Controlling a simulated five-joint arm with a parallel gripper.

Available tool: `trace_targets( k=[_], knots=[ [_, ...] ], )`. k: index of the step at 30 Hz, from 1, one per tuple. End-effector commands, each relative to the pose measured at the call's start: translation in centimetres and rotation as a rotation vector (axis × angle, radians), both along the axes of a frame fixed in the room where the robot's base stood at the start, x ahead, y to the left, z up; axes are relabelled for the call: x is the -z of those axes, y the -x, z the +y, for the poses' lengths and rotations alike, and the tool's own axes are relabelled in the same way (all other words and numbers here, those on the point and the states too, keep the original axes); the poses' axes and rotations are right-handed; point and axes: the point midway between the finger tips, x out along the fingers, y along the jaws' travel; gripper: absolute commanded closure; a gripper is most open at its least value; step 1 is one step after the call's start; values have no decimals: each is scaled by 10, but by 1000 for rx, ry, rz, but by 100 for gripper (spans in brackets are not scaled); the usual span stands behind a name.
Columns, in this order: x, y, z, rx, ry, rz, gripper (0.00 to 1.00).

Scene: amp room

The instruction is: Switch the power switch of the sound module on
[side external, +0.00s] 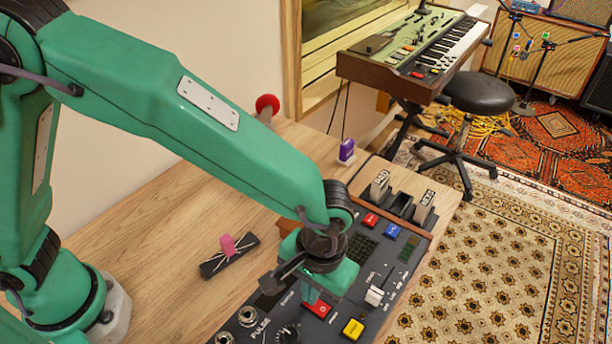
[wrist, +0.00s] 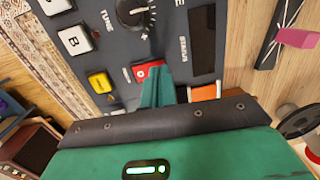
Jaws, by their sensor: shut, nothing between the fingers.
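The sound module is a dark panel (side external: 262,322) with knobs, jacks and coloured switches on the wooden table. A red rocker switch with a white mark (side external: 318,308) sits near its front part; it also shows in the wrist view (wrist: 148,68). I cannot read its label, nor tell for certain that it is the power switch or which way it is tipped. My gripper (side external: 308,296) points down over the panel, right by this switch. In the wrist view its green fingers (wrist: 157,82) are together, empty, and overlap the switch's lower edge. Whether they touch it cannot be told.
A black piece with a pink block (side external: 228,244) lies left. A purple block (side external: 346,150) stands behind. Bare table lies left.

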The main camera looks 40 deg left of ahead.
Motion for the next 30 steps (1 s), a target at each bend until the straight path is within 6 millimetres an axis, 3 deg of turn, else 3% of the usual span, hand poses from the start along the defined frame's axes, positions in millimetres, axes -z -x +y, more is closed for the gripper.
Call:
trace_targets(
  k=[17,30],
  knots=[
    [5,0,2,0,-1,1,100],
    [1,1,-11,2,-2,-1,100]
  ],
)
